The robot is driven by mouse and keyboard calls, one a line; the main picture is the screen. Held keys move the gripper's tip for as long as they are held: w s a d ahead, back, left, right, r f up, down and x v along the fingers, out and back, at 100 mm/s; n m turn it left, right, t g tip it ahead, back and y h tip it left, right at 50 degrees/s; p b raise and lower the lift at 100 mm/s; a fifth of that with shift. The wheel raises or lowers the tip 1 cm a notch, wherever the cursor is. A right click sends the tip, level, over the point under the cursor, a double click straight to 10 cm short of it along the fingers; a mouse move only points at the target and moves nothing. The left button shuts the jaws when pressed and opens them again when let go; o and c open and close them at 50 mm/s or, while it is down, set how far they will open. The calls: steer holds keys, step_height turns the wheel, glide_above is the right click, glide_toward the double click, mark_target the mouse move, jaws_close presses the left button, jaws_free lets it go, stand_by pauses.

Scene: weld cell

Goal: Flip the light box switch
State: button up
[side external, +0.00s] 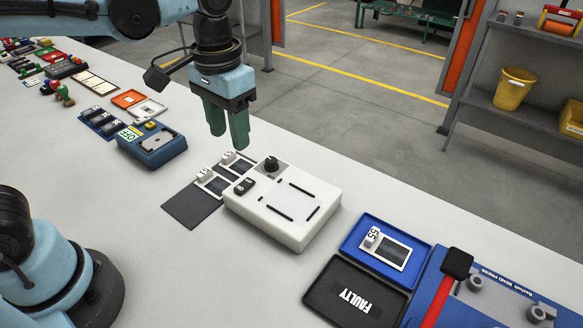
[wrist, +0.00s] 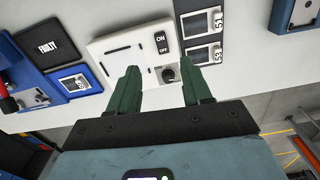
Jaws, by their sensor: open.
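The light box (side external: 290,207) is a white box on the table, with a black knob (side external: 271,164) and a small black rocker switch (side external: 244,186) at its left end. In the wrist view, the switch (wrist: 162,43) reads ON and OFF, and the knob (wrist: 169,75) is beside it. Which way the switch is set I cannot tell. My gripper (side external: 228,140) has green fingers pointing down, above and behind the knob end of the box. In the wrist view, the fingers (wrist: 160,88) are apart with nothing between them, on either side of the knob in the picture.
Cards marked with numbers (side external: 216,182) lie on a dark mat (side external: 192,207) left of the light box. A blue tray (side external: 352,240) with a card and a black FAULTY tray (side external: 330,298) are to its right. A blue device marked OFF (side external: 165,150) stands further left.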

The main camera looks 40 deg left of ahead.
mark_target(238, 190)
steer(key=shift+n, duration=0.4)
steer(key=shift+s+f, duration=0.1)
steer(key=shift+f, duration=6)
steer(key=shift+c, duration=0.2)
